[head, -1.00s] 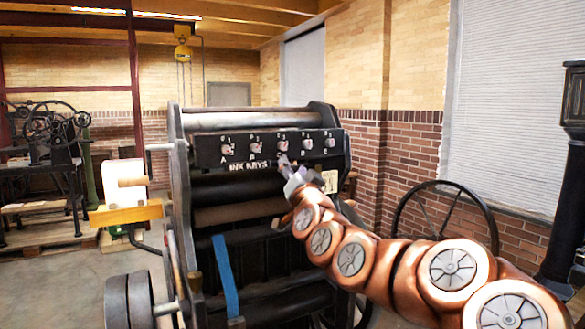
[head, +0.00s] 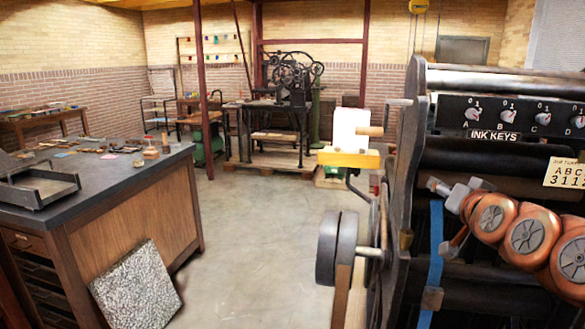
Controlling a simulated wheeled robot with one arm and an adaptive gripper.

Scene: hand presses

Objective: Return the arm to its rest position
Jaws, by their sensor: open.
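My copper-coloured arm (head: 527,238) reaches in from the right in front of the black press. My gripper (head: 443,217) points left with its grey fingers spread and nothing between them. It is below the ink keys panel (head: 520,114), beside the blue strap (head: 436,250), and clear of the knobs. The panel carries a row of knobs, including knob A (head: 473,115) and knob B (head: 508,116). A cream card (head: 566,173) with letters and digits hangs at the right, partly cut off by the picture edge.
A dark-topped workbench (head: 60,158) with a tray (head: 35,188) stands at the left. A speckled slab (head: 138,288) leans on it. The concrete floor (head: 250,240) between bench and press is clear. An older press (head: 285,85) stands at the back.

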